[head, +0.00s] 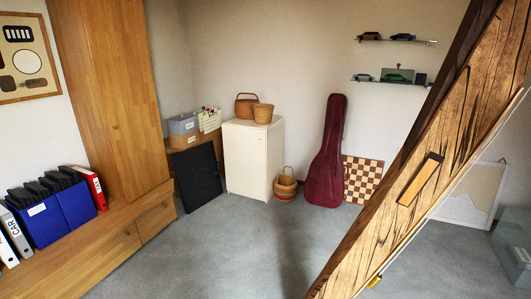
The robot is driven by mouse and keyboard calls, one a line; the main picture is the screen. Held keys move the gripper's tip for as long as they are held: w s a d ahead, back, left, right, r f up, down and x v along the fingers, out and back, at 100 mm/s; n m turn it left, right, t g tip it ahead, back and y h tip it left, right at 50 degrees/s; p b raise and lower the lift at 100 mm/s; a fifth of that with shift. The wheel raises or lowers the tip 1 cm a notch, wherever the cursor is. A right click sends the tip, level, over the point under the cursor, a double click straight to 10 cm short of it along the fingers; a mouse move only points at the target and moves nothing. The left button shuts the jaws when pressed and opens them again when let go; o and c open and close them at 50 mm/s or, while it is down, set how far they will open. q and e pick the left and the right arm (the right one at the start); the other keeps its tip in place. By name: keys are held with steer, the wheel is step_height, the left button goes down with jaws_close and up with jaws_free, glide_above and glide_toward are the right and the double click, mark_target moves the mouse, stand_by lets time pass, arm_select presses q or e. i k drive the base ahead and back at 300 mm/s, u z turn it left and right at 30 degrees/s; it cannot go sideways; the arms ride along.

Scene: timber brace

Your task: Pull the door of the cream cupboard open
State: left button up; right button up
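The cream cupboard (248,160) stands on the grey floor against the back wall, left of the middle in the head view. Its door looks closed, with a small dark mark low at its left edge. Two baskets sit on its top: a wicker basket with a handle (246,106) and a smaller tan basket (263,114). Neither of my grippers shows in the head view, so I cannot see whether they are open or shut.
A slanted timber brace (440,140) crosses the right side, close by. A dark panel (198,178) leans left of the cupboard. A striped basket (286,185) and a red guitar case (327,155) stand to its right. The carpet (225,250) in front is clear.

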mark_target(244, 148)
steer(key=u, duration=0.65)
steer(key=i, duration=2.5)
steer(key=z, duration=0.45)
steer(key=i, duration=1.75)
steer(key=z, duration=1.05)
